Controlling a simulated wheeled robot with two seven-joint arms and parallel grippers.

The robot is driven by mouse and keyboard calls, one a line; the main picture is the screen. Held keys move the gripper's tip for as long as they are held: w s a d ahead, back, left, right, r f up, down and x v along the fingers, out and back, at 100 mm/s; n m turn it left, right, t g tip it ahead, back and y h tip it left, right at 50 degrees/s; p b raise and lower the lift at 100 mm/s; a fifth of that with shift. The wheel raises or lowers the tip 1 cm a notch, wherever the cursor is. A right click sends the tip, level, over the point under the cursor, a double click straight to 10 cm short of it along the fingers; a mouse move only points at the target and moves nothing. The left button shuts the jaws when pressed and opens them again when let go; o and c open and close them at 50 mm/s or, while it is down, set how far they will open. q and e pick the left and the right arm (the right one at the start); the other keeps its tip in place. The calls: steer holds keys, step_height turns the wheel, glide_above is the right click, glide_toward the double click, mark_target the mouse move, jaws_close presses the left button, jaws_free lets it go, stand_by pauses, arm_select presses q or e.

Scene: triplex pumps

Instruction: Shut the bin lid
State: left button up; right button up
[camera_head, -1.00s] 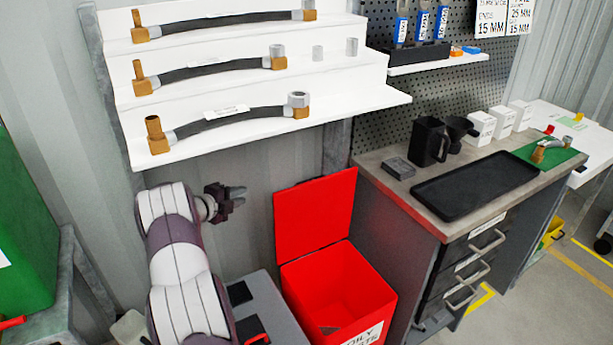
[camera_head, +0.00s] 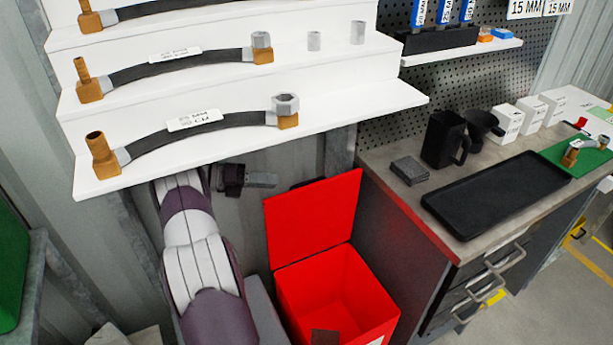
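The red bin (camera_head: 375,300) stands on the floor in the lower middle of the head view. Its red lid (camera_head: 313,217) is raised, standing up at the back of the bin with its inner face towards me. A small dark brown piece (camera_head: 325,337) shows inside the bin. My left gripper (camera_head: 262,180) is behind and left of the lid's top edge, below the lowest shelf, and apart from the lid. Its fingers point right and look close together from this side, so I cannot tell whether they are parted. My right gripper is not in view.
White stepped shelves (camera_head: 345,128) with several hoses overhang my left arm. The workbench (camera_head: 400,205) stands close to the bin's right, holding a black tray (camera_head: 495,193), a black jug (camera_head: 445,139) and white boxes (camera_head: 506,122). A wall is behind the bin.

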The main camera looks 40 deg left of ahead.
mark_target(303, 184)
arm_select(q)
steer(key=x, duration=0.9)
steer(key=shift+w+d+p, duration=0.2)
steer(key=shift+d+p, duration=0.1)
steer(key=shift+p, duration=0.1)
jaws_close()
